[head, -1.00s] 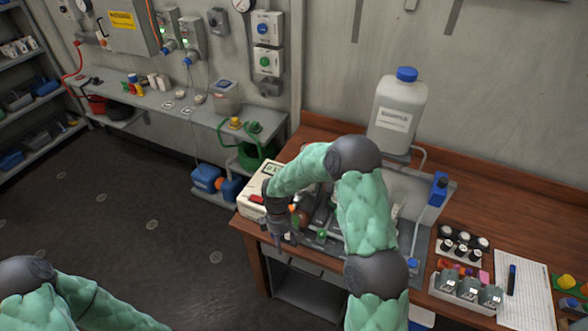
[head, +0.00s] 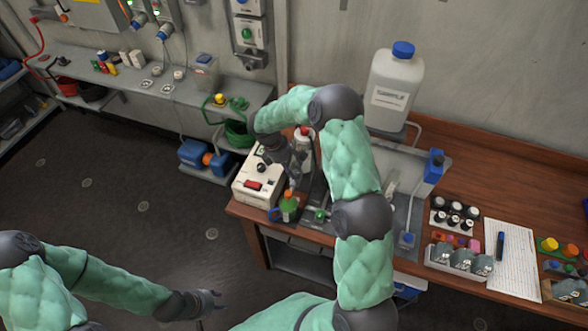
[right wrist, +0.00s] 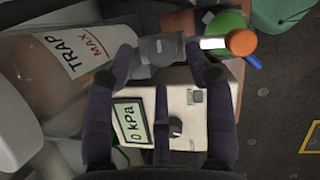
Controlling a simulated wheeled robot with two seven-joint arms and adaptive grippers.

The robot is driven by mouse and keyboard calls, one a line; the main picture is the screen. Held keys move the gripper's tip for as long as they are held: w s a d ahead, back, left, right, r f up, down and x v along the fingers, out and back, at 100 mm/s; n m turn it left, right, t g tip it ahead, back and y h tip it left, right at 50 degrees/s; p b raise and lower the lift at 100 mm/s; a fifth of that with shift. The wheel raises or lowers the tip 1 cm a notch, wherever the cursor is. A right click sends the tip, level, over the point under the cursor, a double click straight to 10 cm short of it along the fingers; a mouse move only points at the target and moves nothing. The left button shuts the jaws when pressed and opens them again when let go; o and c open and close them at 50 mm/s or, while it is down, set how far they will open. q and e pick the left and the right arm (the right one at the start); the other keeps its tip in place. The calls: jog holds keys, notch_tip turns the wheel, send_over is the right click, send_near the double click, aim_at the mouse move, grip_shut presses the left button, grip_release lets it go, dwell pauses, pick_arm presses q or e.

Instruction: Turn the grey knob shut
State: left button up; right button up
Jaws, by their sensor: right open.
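A grey knob or valve block (right wrist: 160,50) shows in the right wrist view beside the clear bottle marked TRAP MAX (right wrist: 75,55). My right gripper (right wrist: 163,62) is open, with one finger on each side of the grey part; whether they touch it I cannot tell. In the head view my right gripper (head: 286,160) is above the cream pump box (head: 243,192), and the grey part cannot be made out there. The box's display reads 0 kPa in the wrist view. My left gripper (head: 214,298) hangs over the floor at lower left, away from the bench; its jaw opening is unclear.
A large blue-capped jug (head: 393,90) stands at the back. Vials and a sheet of paper (head: 512,255) lie to the right.

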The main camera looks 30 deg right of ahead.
aim_at(296, 174)
jog(key=shift+s+d+f, duration=0.2)
jog(key=shift+f, duration=0.2)
jog(key=shift+s+d+f, duration=0.15)
jog(key=shift+s+f, duration=0.05)
jog(key=shift+f, duration=0.15)
jog(key=shift+d+f, duration=0.1)
jog(key=shift+f, duration=0.35)
